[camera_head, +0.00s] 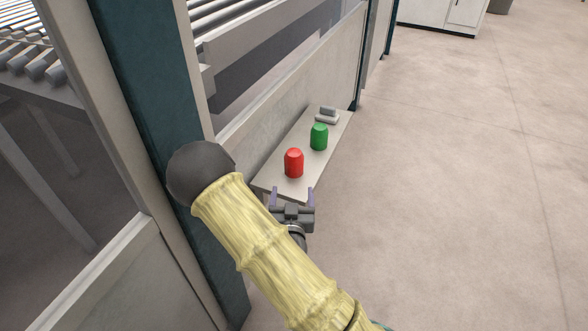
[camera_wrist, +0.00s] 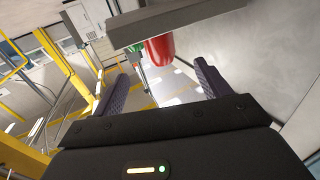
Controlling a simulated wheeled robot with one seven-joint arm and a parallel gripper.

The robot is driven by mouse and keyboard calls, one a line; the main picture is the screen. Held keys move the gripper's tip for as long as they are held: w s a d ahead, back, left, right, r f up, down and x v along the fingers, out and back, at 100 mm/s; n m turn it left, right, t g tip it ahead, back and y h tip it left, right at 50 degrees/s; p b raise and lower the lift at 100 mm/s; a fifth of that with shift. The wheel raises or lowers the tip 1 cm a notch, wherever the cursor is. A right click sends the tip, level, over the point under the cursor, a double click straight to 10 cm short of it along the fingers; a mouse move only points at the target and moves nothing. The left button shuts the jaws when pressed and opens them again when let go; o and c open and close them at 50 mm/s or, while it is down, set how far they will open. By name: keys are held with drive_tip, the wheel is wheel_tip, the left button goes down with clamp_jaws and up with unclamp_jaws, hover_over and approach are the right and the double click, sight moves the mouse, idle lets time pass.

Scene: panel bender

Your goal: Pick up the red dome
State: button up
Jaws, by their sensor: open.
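The red dome (camera_head: 293,163) stands upright on the near part of a narrow grey shelf (camera_head: 338,128). In the wrist view, which looks upside down, the red dome (camera_wrist: 160,50) shows between and beyond the fingers, against the shelf (camera_wrist: 190,17). My gripper (camera_head: 292,191) is open and empty at the near end of the shelf, with its two purple fingers pointing toward the dome. In the wrist view my gripper (camera_wrist: 160,72) has its fingers spread wide. The dome is apart from the fingers.
A green dome (camera_head: 319,137) stands just behind the red one, with a small grey block-like part (camera_head: 327,115) farther back. A machine wall panel (camera_head: 310,92) runs along the shelf's left side. A dark teal post (camera_head: 150,90) is close to my arm. The floor to the right is clear.

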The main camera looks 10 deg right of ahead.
sight(294, 168)
drive_tip(key=shift+w+d+f+b, duration=0.2)
drive_tip(key=shift+w+b, duration=0.35)
drive_tip(key=shift+b, duration=1.5)
drive_tip(key=x, duration=0.7)
drive_tip(key=shift+w+r, duration=0.15)
drive_tip(key=shift+r, duration=0.05)
drive_tip(key=shift+w+b, duration=0.15)
drive_tip(key=shift+b, duration=0.15)
drive_tip(key=b+x, duration=0.1)
drive_tip(key=x, duration=0.4)
drive_tip(key=shift+b, duration=0.3)
drive_tip(key=shift+r, duration=0.1)
drive_tip(key=c, duration=1.1)
drive_tip(key=shift+o, duration=0.2)
drive_tip(key=shift+r, duration=0.1)
